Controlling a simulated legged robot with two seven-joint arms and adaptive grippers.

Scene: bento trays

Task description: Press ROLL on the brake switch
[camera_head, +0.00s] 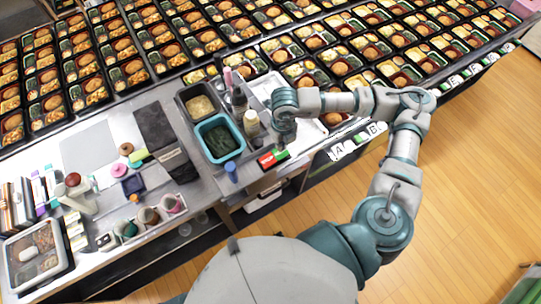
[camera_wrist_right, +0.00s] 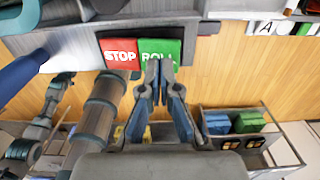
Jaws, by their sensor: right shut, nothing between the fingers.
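The brake switch has a red STOP half (camera_wrist_right: 119,54) and a green ROLL half (camera_wrist_right: 172,45), side by side at the top of the right wrist view. In the head view the brake switch (camera_head: 267,160) sits at the table's front edge. My right gripper (camera_wrist_right: 157,78) is shut and empty. Its fingertips overlap the lower part of the ROLL half in the wrist view and partly cover the lettering. I cannot tell whether they touch it. In the head view my right gripper (camera_head: 281,143) is just above the green side. My left gripper is not in view.
A teal tub (camera_head: 204,126), a cream bottle (camera_head: 252,122) and a blue-capped item (camera_head: 231,168) stand left of the switch. Rows of filled bento trays (camera_head: 310,80) cover the table behind. Letter cards (camera_head: 338,151) line the front edge to the right.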

